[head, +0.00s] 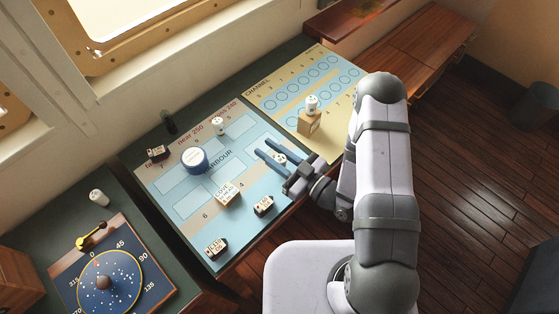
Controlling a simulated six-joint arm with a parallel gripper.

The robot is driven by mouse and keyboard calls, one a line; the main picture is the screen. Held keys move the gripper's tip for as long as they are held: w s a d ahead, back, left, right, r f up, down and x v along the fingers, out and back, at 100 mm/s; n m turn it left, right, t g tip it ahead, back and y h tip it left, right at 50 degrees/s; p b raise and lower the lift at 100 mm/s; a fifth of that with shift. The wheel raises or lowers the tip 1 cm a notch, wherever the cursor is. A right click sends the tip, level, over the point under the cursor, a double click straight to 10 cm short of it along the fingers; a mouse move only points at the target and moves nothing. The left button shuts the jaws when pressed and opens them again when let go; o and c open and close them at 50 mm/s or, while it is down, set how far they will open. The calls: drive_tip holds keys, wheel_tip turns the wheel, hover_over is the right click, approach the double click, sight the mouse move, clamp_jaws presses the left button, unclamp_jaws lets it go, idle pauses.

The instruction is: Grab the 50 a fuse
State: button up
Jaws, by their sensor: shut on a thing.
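My gripper (264,148) is low over the right edge of the blue harbour chart. Its two blue fingers are shut on a small white fuse-like piece (280,158) with dark marks. The fingers hide part of this piece, and I cannot read its rating. Similar white cylinders are a piece on the chart's far part (218,126), a piece on a tan block (311,104) and a piece on the dark green surface at left (97,197). Their ratings are also too small to read.
A tan block (309,123) stands on the channel chart (270,88). A compass board (66,265) lies at lower left.

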drive_tip(key=shift+r, duration=0.2)
wheel_tip(320, 180, up, 10)
drive_tip(key=p, duration=0.1)
drive_tip(key=shift+f, duration=0.15)
idle(0.6)
